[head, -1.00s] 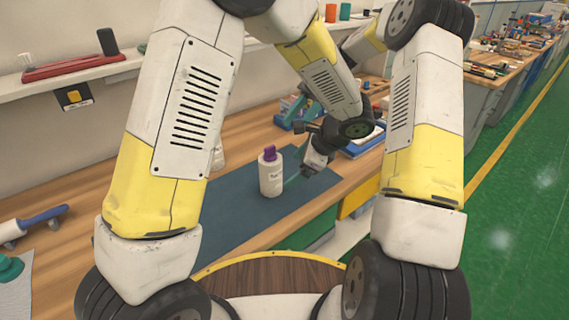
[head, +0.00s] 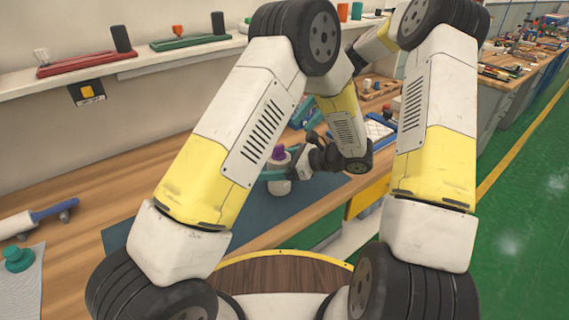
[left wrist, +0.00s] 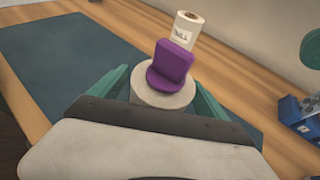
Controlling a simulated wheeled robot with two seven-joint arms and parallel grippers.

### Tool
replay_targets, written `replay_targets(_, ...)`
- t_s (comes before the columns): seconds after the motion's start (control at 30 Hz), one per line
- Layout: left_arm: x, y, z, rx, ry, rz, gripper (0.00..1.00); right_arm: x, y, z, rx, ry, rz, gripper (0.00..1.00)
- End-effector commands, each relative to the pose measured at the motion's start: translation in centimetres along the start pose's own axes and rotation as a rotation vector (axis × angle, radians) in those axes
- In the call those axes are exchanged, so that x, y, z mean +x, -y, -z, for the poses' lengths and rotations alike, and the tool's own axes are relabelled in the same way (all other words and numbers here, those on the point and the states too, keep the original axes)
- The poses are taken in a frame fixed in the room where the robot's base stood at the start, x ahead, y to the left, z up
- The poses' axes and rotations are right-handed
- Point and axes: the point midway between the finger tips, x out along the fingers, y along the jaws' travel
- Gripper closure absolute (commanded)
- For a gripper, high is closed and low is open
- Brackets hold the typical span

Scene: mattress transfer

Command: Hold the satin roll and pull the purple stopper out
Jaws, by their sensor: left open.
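A white cylinder (head: 279,187), which I take for the satin roll, stands upright on the blue-grey mat (head: 235,215). The purple stopper (head: 278,152) sits in its top. In the left wrist view the stopper (left wrist: 172,65) rises from the cylinder's round top (left wrist: 165,96). My left gripper (head: 280,168) is at the cylinder's upper part. Its teal fingers stand open on either side of it, below the stopper; I cannot tell whether they touch it.
A second white roll (left wrist: 187,30) with a label stands just behind. Blue bins (left wrist: 300,115) are at the right in the left wrist view. A blue-handled roller (head: 45,216) and a teal knob (head: 18,259) lie on the bench at left. The near mat is clear.

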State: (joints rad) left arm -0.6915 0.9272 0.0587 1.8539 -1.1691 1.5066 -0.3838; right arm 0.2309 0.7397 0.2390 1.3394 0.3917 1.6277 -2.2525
Motion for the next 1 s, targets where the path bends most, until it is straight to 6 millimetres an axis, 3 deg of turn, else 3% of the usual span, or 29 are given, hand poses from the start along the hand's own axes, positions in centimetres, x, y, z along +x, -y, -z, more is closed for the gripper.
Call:
replay_targets(0.13, 1.09, -0.02, -0.02, -0.001, 0.0, -0.001, 0.14, 0.0, 0.0, 0.0, 0.0, 0.0, 0.0, 0.64)
replay_targets(0.43, 1.28, -0.02, 0.0, -0.001, 0.0, 0.0, 0.14, 0.0, 0.0, 0.0, 0.0, 0.0, 0.0, 0.64)
replay_targets(0.83, 1.26, -0.01, 0.0, -0.001, -0.001, 0.0, 0.92, 0.0, 0.0, 0.0, 0.0, 0.0, 0.0, 0.64)
replay_targets(0.87, 1.26, -0.01, 0.0, -0.001, -0.001, 0.0, 0.97, 0.0, 0.0, 0.0, 0.0, 0.0, 0.0, 0.64)
replay_targets(0.9, 1.26, -0.01, 0.0, -0.001, -0.001, 0.0, 0.97, 0.01, 0.0, 0.01, -0.001, 0.0, 0.001, 0.56)
replay_targets(1.0, 1.25, -0.01, 0.01, -0.001, -0.001, 0.0, 0.97, 0.32, 0.07, 0.34, -0.032, 0.013, 0.02, 0.54)
